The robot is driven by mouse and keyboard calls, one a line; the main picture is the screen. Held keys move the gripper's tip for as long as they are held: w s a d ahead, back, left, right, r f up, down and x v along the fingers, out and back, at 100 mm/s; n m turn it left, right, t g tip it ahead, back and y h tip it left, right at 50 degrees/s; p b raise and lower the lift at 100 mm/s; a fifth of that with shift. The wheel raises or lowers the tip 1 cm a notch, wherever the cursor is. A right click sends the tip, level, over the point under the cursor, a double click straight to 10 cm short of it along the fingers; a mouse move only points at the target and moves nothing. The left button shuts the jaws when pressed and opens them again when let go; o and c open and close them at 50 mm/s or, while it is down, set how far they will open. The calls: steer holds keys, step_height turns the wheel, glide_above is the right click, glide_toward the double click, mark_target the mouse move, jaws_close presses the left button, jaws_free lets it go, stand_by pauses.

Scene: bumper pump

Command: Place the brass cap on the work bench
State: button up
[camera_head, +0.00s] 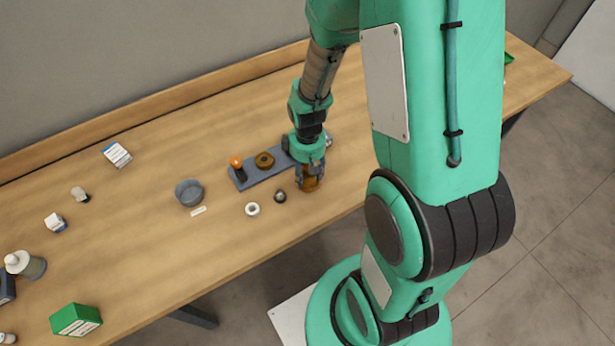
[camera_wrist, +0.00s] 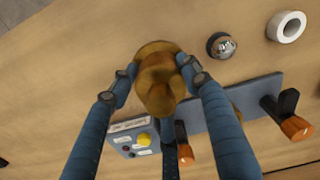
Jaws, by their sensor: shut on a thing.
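The brass cap (camera_head: 311,184) is between the fingers of my gripper (camera_head: 309,174) in the head view, low over the front part of the work bench (camera_head: 120,245). In the wrist view, my gripper (camera_wrist: 157,76) is shut on the stepped, round brass cap (camera_wrist: 158,85), with one finger on each side. The cap is just in front of the grey base plate (camera_head: 243,183). I cannot tell whether its underside touches the bench.
On the plate are another round brass part (camera_head: 264,160) and an orange-tipped handle (camera_head: 236,162). A dark metal dome (camera_head: 280,196), white ring (camera_head: 253,209) and grey bowl (camera_head: 188,193) stand nearby. A box with a yellow button (camera_wrist: 143,138) is close to my gripper. Bench front-left has free room.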

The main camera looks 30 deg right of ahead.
steer(key=shift+f, duration=1.15)
steer(key=shift+f+b, duration=0.15)
steer(key=shift+b, duration=0.15)
steer(key=o, duration=1.4)
steer(key=shift+o, duration=0.2)
step_height(320, 180, up, 12)
steer(key=p, duration=0.2)
steer(key=shift+p, duration=0.3)
steer(key=shift+r, duration=0.2)
